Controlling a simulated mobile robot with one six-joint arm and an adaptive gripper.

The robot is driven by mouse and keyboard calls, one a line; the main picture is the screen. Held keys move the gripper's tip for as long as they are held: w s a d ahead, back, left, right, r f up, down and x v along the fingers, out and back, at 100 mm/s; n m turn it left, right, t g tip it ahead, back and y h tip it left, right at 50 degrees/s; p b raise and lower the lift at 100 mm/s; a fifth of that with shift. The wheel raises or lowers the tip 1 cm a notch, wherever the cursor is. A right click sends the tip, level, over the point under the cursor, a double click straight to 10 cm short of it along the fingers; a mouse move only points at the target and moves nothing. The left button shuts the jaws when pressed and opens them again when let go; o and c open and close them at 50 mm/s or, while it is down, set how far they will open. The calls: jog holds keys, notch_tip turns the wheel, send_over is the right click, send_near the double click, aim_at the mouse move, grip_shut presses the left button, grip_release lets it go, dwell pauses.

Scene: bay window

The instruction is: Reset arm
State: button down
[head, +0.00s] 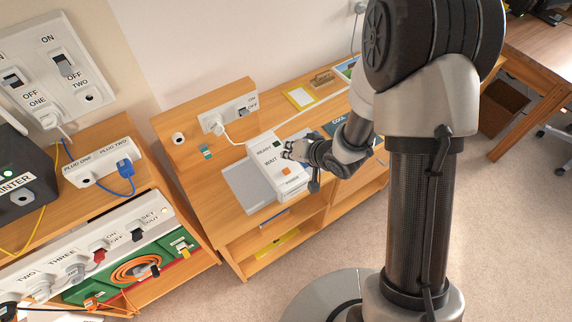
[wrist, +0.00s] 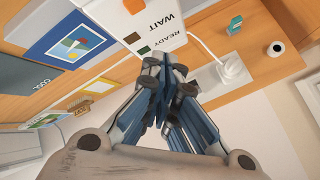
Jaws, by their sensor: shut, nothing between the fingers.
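My gripper (head: 288,151) is at the end of my arm, over the wooden desk (head: 187,153), close to the upper right part of a white box (head: 284,182) marked READY and WAIT. In the wrist view my gripper's fingers (wrist: 170,92) are together with nothing between them. The white box (wrist: 164,37) shows upside down just beyond the fingers. I cannot tell whether the fingertips touch it. A green light shows by READY and an orange button sits lower on the box in the head view.
A grey panel (head: 247,187) lies left of the white box. A white plug (head: 217,125) with a cord sits at the desk's back. A second bench at left holds labelled plugs, a blue plug (head: 125,167) and a green tray (head: 110,277). Carpet (head: 260,290) is open in front.

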jog(key=shift+r, duration=0.45)
jog(key=s+d+r+h, duration=0.2)
jog(key=d+r+h, duration=0.1)
jog(key=d+r, duration=0.4)
jog(key=s+d+r+h, duration=0.25)
jog(key=d+r, duration=0.35)
jog(key=r, duration=0.4)
jog(key=s+r+g, duration=0.1)
jog(key=s+r, duration=0.3)
jog(key=s, duration=0.7)
jog(key=s+r+n+g, duration=0.1)
jog(key=s+r, duration=0.3)
jog(key=s, duration=0.6)
jog(key=shift+s+d+r, duration=0.2)
jog(key=shift+s+d, duration=0.1)
jog(key=shift+s, duration=0.1)
jog(key=shift+h, duration=0.25)
